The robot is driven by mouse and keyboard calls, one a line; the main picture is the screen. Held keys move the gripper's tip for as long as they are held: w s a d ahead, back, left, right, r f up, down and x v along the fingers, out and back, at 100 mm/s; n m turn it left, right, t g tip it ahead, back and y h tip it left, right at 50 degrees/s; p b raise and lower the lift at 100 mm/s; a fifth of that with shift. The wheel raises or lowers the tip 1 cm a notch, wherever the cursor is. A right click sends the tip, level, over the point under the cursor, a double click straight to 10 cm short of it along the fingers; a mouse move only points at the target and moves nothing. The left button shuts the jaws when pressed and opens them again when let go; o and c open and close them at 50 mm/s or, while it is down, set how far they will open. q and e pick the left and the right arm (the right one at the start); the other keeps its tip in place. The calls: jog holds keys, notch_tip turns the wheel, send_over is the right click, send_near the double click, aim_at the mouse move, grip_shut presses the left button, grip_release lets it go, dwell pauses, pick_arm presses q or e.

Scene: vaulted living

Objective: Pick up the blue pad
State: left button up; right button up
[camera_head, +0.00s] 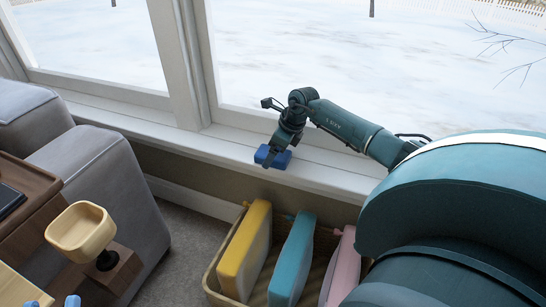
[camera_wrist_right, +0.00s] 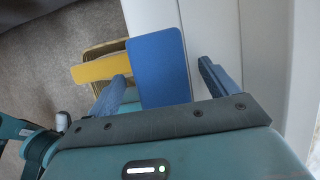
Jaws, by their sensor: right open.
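The blue pad (camera_head: 273,158) is at the front edge of the white windowsill in the head view. It shows as a flat blue rectangle in the right wrist view (camera_wrist_right: 158,68). My right gripper (camera_head: 279,150) is over the pad, pointing down. Its fingers (camera_wrist_right: 162,85) are open on either side of the pad, with a clear gap at the right finger. The left finger looks very near the pad, and I cannot tell whether they touch. At the bottom left of the head view, two small blue tips (camera_head: 52,302) look like my left gripper, mostly cut off.
Below the sill, a wicker basket (camera_head: 212,284) holds upright yellow (camera_head: 246,247), teal (camera_head: 292,256) and pink (camera_head: 343,265) pads. A grey sofa (camera_head: 105,175) and a wooden piece with a yellow cup (camera_head: 80,230) stand at left. Window glass is just behind the sill.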

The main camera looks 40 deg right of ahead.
jog(key=shift+f, duration=0.2)
jog(key=shift+c, duration=0.5)
jog(key=c, duration=1.2)
